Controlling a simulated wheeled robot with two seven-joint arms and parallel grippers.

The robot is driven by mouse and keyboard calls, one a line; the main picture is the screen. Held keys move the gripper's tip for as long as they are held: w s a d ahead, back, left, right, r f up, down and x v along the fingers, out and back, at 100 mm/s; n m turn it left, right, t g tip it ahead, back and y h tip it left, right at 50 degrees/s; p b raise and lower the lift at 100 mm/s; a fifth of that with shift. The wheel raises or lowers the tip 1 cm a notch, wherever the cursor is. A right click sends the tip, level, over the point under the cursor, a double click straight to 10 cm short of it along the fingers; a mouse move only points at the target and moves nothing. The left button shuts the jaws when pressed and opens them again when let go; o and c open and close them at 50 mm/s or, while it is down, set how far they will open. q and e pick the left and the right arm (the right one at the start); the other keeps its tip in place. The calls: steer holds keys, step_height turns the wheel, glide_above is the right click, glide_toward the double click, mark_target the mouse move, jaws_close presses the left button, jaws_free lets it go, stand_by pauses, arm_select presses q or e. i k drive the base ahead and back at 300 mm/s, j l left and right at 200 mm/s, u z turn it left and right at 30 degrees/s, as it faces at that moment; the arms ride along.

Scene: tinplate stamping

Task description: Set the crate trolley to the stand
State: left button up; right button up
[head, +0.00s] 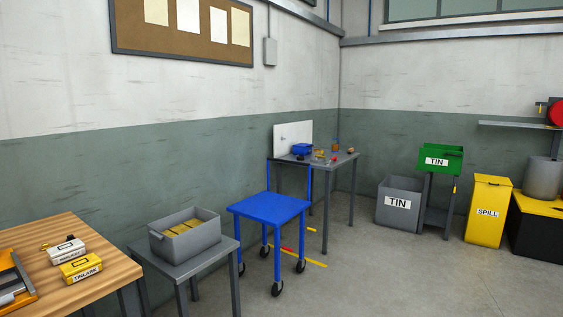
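The blue trolley (269,206) stands on the floor in the middle of the view, on dark castors, with its flat top bare. A grey stand (225,255) is to its left and nearer to me, with a gap between the two. A grey crate (186,243) with yellow pieces inside sits on that stand. Neither of my grippers is in view.
Yellow floor marks (312,263) and something red lie beside and behind the trolley. A cluttered grey table (344,162) stands behind it. A wooden bench (112,276) is at left. Bins, including a grey TIN bin (391,214), line the right; floor between is clear.

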mark_target(266, 206)
steer(key=i+l+z, duration=0.2)
steer(key=i, duration=1.1)
steer(key=i+l+z, duration=0.25)
steer(key=i, duration=1.1)
steer(key=i+u, duration=0.35)
steer(key=i+l+u, duration=0.25)
steer(key=i+u, duration=0.15)
steer(key=i+l+u, duration=0.35)
steer(key=i, duration=0.15)
